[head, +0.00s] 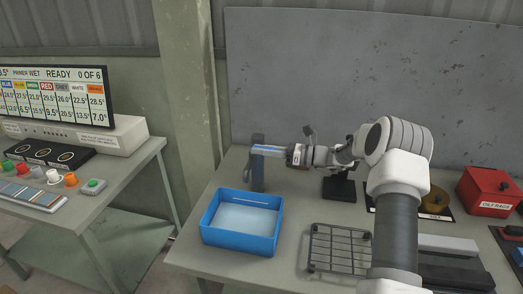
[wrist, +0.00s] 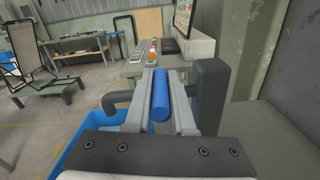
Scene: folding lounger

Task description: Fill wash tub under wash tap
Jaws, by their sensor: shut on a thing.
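The blue wash tub (head: 211,234) stands upright near the table's left front edge. A pale, light surface shows inside it and looks like water. The dark grey wash tap (head: 257,178) stands behind the tub; its post (wrist: 211,95) is right of my fingers in the wrist view. My gripper (head: 262,150) reaches in from the right at the tap's top. In the wrist view my gripper (wrist: 160,80) is shut on a blue cylinder (wrist: 160,100), which looks like the tap handle. The tub's blue wall (wrist: 75,145) shows at lower left there. The spout's outlet is hard to see.
A wire rack (head: 340,248) lies right of the tub. A red oily-rags box (head: 488,193) stands at the far right. A grey panel (head: 330,75) rises behind the table. A control desk (head: 80,190) with a screen stands left, across a gap.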

